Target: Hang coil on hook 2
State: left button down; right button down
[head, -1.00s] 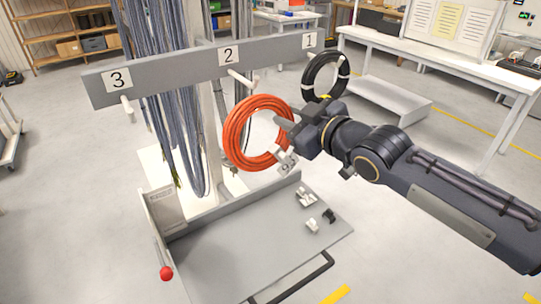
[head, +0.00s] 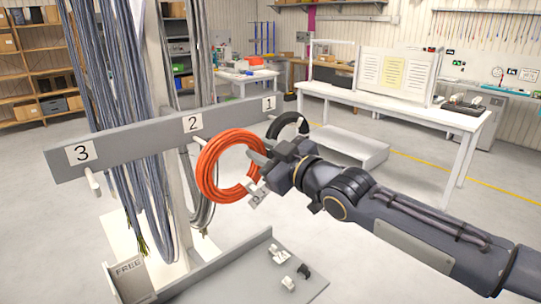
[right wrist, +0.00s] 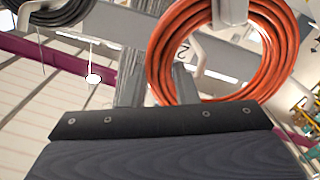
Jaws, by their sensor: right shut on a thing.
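An orange coil (head: 207,168) hangs in the air in front of the rail, below and right of the number 2 label (head: 193,122). My right gripper (head: 262,163) is shut on the coil's right side. Hook 2 (head: 183,149) is a pale peg under that label; the coil's left edge is close to it in the picture and hides part of it. In the right wrist view, the coil (right wrist: 160,65) stands as a ring, and a pale peg (right wrist: 200,58) shows through its opening. I cannot tell whether the peg passes through. My left gripper is not in view.
A black coil (head: 288,125) hangs by label 1. A grey tray (head: 225,280) with small parts lies below. A white table (head: 400,100) stands behind at right.

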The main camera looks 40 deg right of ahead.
jog(key=shift+w+a, duration=0.2)
jog(key=shift+w, duration=1.55)
jog(key=shift+w+a+f+b, duration=0.1)
jog(key=shift+w+f+b, duration=0.1)
jog(key=shift+w+f, duration=0.45)
jog(key=shift+w+f+b, duration=0.15)
jog(key=shift+w+f, duration=0.15)
jog(key=shift+w, duration=0.65)
jog(key=shift+w+a+f+b, duration=0.1)
jog(key=shift+w+f+b, duration=0.1)
jog(key=shift+w+f, duration=0.45)
jog(key=shift+w+r, duration=0.15)
jog(key=shift+r, duration=0.05)
jog(key=shift+c, duration=2.1)
grip_release()
